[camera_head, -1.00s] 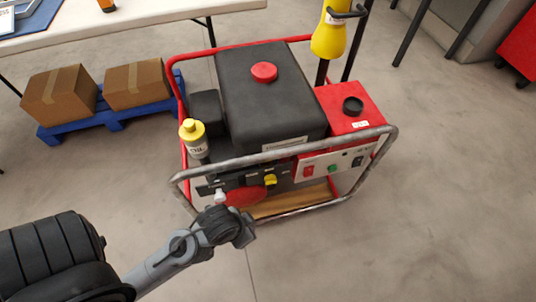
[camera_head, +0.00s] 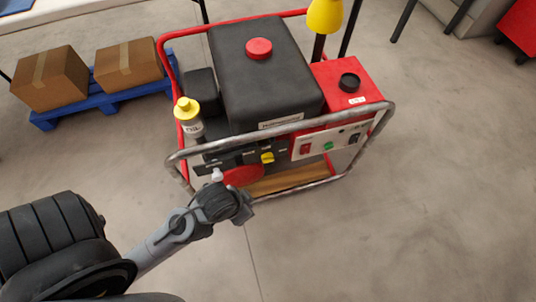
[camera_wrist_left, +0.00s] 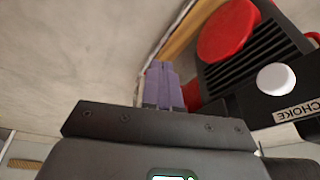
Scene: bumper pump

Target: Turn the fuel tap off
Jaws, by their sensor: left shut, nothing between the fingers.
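The generator (camera_head: 265,80) stands on the floor in its tube frame. The yellow knob is not in that view. My right gripper is not in view.
The frame's front rail (camera_head: 280,132) crosses before the panel. A red switch (camera_head: 305,149) and green button (camera_head: 328,146) sit right of the yellow knob. The floor in front and right is clear.

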